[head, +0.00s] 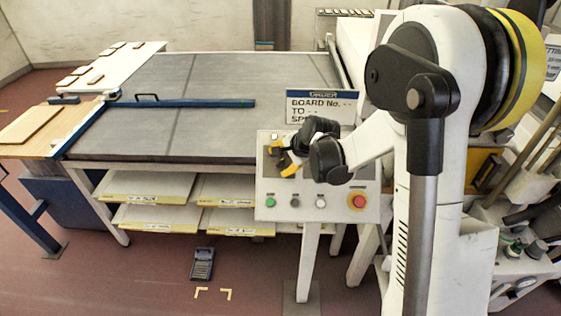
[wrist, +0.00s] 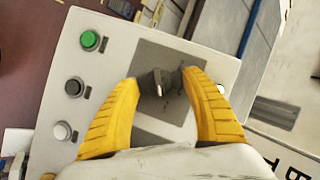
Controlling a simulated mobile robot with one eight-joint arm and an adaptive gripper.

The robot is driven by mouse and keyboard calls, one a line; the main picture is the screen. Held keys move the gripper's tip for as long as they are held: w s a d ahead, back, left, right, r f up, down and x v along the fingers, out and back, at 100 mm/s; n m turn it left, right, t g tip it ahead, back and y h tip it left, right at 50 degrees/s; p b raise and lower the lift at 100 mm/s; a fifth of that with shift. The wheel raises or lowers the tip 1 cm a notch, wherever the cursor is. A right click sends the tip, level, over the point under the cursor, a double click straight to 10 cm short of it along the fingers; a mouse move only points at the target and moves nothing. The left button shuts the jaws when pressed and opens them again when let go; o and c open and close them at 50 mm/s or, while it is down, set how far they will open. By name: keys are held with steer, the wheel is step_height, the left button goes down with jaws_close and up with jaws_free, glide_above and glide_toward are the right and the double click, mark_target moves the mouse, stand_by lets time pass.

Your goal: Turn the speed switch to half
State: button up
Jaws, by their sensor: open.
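The control panel (head: 272,187) is a pale box on a post in front of the large table. In the wrist view, a grey knob (wrist: 154,84), seemingly the speed switch, stands on a dark plate (wrist: 185,57) on the panel. Its marks and setting are not readable. My gripper (wrist: 161,77) has its two yellow fingers spread on either side of the knob. In the head view, my gripper (head: 281,160) is over the panel's upper left and hides the knob.
A green button (wrist: 90,40), a black button (wrist: 74,87) and a white button (wrist: 63,130) line the panel. A red stop button (head: 359,201) is at its lower right. An order sign (head: 318,106) stands behind. Shelves with boards (head: 145,187) are to the left.

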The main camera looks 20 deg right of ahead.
jaws_close()
steer(key=n+g, duration=0.1)
steer(key=n, duration=0.1)
steer(key=n+g+h, duration=0.1)
steer(key=n, duration=0.2)
steer(key=shift+w+a+r+h, duration=0.1)
steer(key=shift+a+h, duration=0.05)
steer(key=shift+h, duration=0.15)
steer(key=n+h, duration=0.1)
steer(key=n, duration=0.1)
steer(key=n+g+h+b, duration=0.1)
steer(key=n, duration=0.1)
steer(key=shift+n+g, duration=0.3)
steer(key=shift+n, duration=0.1)
stand_by(0.3)
